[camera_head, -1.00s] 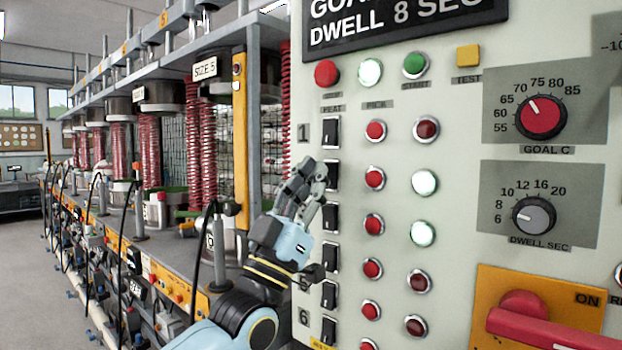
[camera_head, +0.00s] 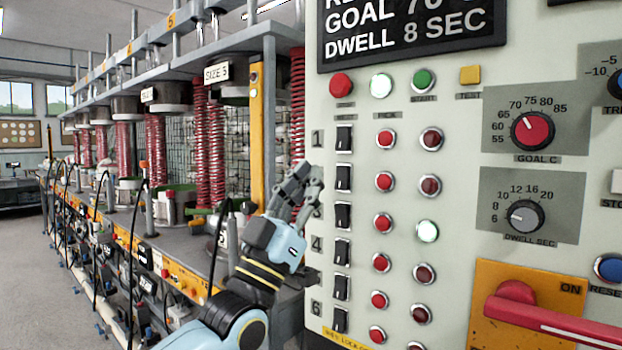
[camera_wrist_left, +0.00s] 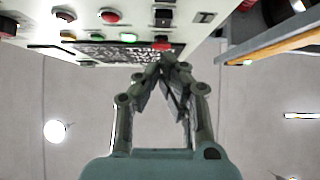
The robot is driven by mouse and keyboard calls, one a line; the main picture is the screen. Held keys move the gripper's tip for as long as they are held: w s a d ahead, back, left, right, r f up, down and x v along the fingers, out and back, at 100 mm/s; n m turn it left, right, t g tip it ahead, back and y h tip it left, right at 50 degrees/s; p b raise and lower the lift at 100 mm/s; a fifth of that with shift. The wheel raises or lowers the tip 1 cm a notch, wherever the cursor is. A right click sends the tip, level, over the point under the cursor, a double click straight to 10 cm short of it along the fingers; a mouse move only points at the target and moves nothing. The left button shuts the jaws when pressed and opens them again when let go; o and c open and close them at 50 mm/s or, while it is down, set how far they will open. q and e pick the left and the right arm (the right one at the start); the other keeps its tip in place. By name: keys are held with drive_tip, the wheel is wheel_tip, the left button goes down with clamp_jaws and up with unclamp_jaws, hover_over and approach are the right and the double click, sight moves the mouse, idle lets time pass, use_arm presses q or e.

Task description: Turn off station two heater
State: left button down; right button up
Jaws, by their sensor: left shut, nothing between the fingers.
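The control panel (camera_head: 460,130) fills the right of the head view, with a column of black heater switches beside row numbers. The second-row switch (camera_head: 344,178) is just right of my left gripper (camera_head: 312,180), whose fingers are shut and empty. The fingers cover the number 2 label; a small gap seems to separate them from the switch. The second-row right-hand lamp (camera_head: 430,186) is dark red. The third-row lamp (camera_head: 428,231) glows white-green. In the left wrist view, my left gripper (camera_wrist_left: 163,62) has its fingertips together near the panel. My right gripper is not in view.
The press stations with red springs (camera_head: 210,150) run back along the left. An orange plate with a red handle (camera_head: 530,310) is at lower right. A red button (camera_head: 341,86) and a lit white button (camera_head: 381,86) sit above the switches. Open floor lies far left.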

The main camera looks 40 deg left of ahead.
use_arm(q)
drive_tip(key=b+v, duration=0.1)
drive_tip(key=v, duration=0.7)
drive_tip(key=shift+s+b, duration=0.35)
drive_tip(key=shift+s, duration=0.15)
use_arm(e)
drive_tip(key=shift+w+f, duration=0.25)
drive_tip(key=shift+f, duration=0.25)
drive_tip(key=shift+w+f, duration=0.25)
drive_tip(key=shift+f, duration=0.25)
use_arm(q)
drive_tip(key=shift+a+r, duration=0.15)
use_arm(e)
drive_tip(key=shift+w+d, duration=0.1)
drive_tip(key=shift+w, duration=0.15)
